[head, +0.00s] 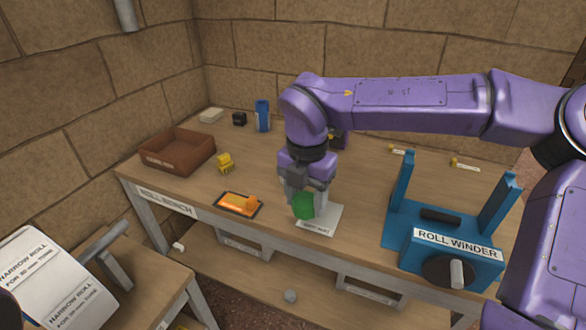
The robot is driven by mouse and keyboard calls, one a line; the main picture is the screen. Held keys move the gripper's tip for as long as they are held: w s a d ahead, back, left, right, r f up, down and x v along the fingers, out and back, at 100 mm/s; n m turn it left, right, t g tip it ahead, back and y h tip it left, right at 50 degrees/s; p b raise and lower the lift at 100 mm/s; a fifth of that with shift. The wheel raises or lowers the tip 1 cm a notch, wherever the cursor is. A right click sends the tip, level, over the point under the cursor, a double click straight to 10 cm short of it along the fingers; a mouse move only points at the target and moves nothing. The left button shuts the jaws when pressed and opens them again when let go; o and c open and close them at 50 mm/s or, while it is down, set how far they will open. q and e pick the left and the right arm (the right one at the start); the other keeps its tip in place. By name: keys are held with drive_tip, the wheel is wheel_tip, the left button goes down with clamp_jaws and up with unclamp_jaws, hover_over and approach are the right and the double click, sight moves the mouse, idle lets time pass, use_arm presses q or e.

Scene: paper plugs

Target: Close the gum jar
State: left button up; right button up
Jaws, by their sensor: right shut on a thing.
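My right gripper (301,196) reaches down from the purple arm over the front of the bench. It is shut on a rounded green thing (303,208), at or just above a pale labelled mat (325,221). The fingers cover part of the green thing, and I cannot tell whether it is the gum jar or its lid. I cannot make out any other gum jar for certain. A blue can-like container (262,116) stands at the back of the bench. My left gripper is not in view.
An orange piece lies on a dark-edged tray (223,205) left of the gripper. A brown open box (178,151), a yellow object (225,163) and a small black block (239,119) are farther left. The blue roll winder (440,235) stands at the right. The bench middle is clear.

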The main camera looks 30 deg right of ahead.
drive_tip(key=n+p, duration=0.1)
drive_tip(key=n, duration=0.3)
drive_tip(key=w+r+n+p, duration=0.1)
drive_tip(key=n, duration=0.2)
drive_tip(key=n+p, duration=0.1)
drive_tip(key=n, duration=0.3)
drive_tip(key=shift+w+a+r+n+p, duration=0.2)
drive_tip(key=shift+w+n+p, duration=0.05)
drive_tip(key=shift+n+p, duration=0.1)
drive_tip(key=w+n+p, duration=0.1)
drive_tip(key=n+p, duration=0.2)
drive_tip(key=n, duration=0.8)
drive_tip(key=a+n+p, duration=0.1)
drive_tip(key=n+p, duration=0.3)
drive_tip(key=n, duration=0.8)
drive_tip(key=w+n+p, duration=0.1)
drive_tip(key=n+p, duration=0.3)
drive_tip(key=n, duration=0.8)
drive_tip(key=shift+w+a+r+n, duration=0.1)
drive_tip(key=shift+w+a+n, duration=0.15)
drive_tip(key=shift+w+a, duration=0.15)
